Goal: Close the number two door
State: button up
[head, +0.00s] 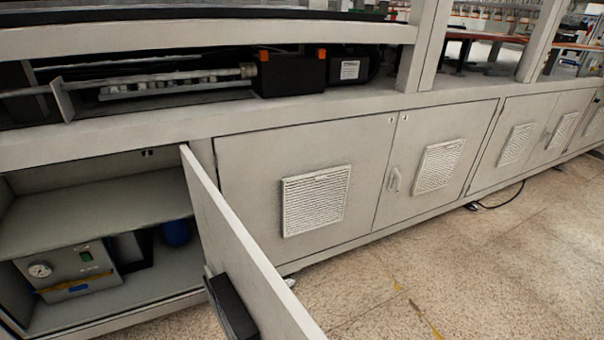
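One grey cabinet door (240,245) stands open at the lower left, swung out towards me from the cabinet front. A black block-like part (230,307) sits on its left face near the bottom of the picture; I cannot tell what it is. The open compartment (165,275) behind it shows a shelf (95,212). No door number is readable, so I cannot tell which door is number two. The doors to the right, such as the vented door (250,175) and the handled door (410,185), are shut. My gripper is not visible.
Inside the compartment are a green-grey box with a gauge (70,270) and a blue cylinder (176,232). A machine bed with a black motor (290,75) lies above the cabinets. The speckled floor (450,265) at right is mostly clear, with a black cable (502,203) by the cabinets.

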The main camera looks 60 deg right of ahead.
aim_at(253, 301)
jog(key=k+l, duration=0.2)
jog(key=l, duration=0.2)
jog(key=k+l, duration=0.15)
jog(key=l, duration=0.2)
jog(key=k+l, duration=0.2)
jog(key=l, duration=0.2)
jog(key=k+l, duration=0.2)
jog(key=l, duration=0.2)
